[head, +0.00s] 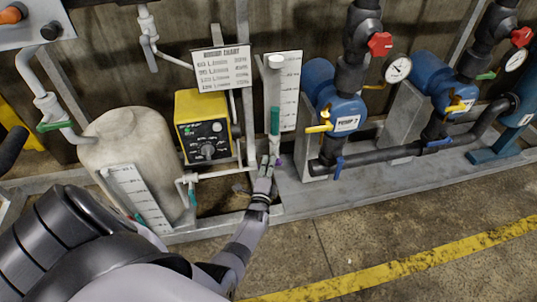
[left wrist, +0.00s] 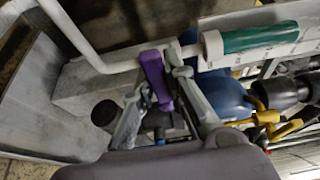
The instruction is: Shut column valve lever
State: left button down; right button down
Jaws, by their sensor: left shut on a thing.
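The column (head: 274,90) is a white upright tube with a green section, in front of a white graduated scale. It also shows in the left wrist view (left wrist: 211,50), lying sideways in the picture. A purple lever (left wrist: 156,80) sits by the white pipe below the column; in the head view only a small purple bit (head: 282,162) shows. My left gripper (head: 269,162) is at the column's foot. In the left wrist view its fingers (left wrist: 160,92) are shut on the purple lever. The lever's pivot is partly hidden. My right gripper is not in view.
A yellow control box (head: 203,125) stands left of the column, with a beige tank (head: 125,150) further left. Blue pumps (head: 337,100) with yellow levers stand close on the right. White pipe (head: 225,174) runs left from the column's foot. The floor in front is clear.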

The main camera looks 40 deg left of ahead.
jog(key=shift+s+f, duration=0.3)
pick_arm(q)
jog(key=c, duration=1.6)
grip_release()
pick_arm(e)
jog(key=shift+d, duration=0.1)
pick_arm(q)
jog(key=v, duration=0.7)
jog(key=shift+s+d, duration=0.1)
jog(key=shift+s, duration=0.15)
